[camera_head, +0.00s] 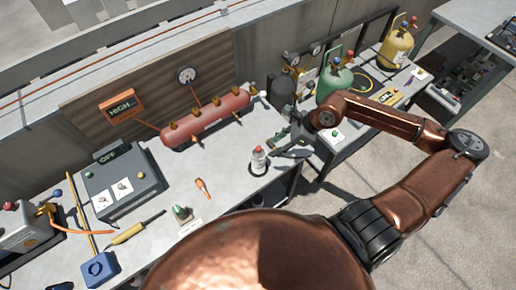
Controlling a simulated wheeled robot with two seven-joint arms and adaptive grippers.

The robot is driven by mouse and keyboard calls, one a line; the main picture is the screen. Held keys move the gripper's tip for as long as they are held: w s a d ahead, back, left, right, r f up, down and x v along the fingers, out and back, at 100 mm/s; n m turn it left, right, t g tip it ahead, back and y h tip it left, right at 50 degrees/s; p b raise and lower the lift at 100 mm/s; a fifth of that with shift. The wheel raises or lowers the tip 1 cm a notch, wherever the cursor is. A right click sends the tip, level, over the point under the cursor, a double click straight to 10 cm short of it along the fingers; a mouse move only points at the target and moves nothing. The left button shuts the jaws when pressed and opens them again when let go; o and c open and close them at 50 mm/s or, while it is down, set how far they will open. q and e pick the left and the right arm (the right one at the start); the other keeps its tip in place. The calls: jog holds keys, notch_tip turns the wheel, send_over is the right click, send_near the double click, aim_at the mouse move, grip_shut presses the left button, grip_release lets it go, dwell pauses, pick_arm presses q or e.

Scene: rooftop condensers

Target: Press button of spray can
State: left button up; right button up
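My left gripper is not in view.
A red cylindrical tank (208,117) lies behind the can, with a gauge (187,75) above it. A grey OFF box (122,188), an orange-handled tool (203,187) and a yellow-handled tool (137,229) are to the left. Green (334,84) and yellow (396,48) cylinders stand right.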

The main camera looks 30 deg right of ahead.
grip_shut()
dwell(1.4)
